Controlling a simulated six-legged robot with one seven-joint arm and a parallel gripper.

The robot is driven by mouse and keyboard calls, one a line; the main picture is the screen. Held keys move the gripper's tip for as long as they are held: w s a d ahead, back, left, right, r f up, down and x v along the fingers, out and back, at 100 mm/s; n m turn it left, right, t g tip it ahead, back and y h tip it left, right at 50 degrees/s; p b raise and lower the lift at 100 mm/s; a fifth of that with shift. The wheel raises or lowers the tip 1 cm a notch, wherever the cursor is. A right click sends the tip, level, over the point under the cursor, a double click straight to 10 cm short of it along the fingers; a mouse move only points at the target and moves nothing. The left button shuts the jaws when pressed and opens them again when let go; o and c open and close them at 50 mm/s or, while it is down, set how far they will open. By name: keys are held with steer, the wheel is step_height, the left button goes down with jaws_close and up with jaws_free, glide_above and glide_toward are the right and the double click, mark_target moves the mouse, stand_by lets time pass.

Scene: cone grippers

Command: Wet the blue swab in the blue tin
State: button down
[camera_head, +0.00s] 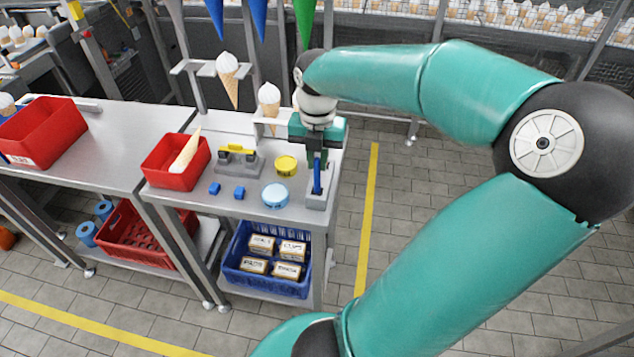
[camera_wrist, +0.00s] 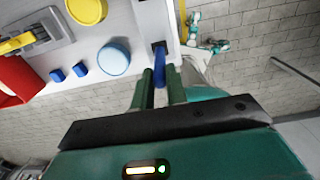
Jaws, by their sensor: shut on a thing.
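The blue swab (camera_head: 317,182) stands upright at the right end of the table. My gripper (camera_head: 317,166) is shut on its upper part from above. In the wrist view the swab (camera_wrist: 160,72) shows between the two green fingers of my gripper (camera_wrist: 160,85). The swab's lower end is at the dark slot of a grey holder (camera_head: 316,202), so its tip is hidden. The blue tin (camera_head: 275,195), round with a pale blue top, sits on the table just left of the holder. It also shows in the wrist view (camera_wrist: 114,58), apart from the gripper.
A yellow tin (camera_head: 286,165) stands behind the blue tin. Two small blue blocks (camera_head: 239,192) lie to its left. A grey stand with a yellow bar (camera_head: 238,152) and a red bin (camera_head: 168,178) are further left. Cones hang at the back. The table's right edge is close to the holder.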

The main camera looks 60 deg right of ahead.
steer(key=shift+r, duration=0.15)
steer(key=shift+r, duration=3.35)
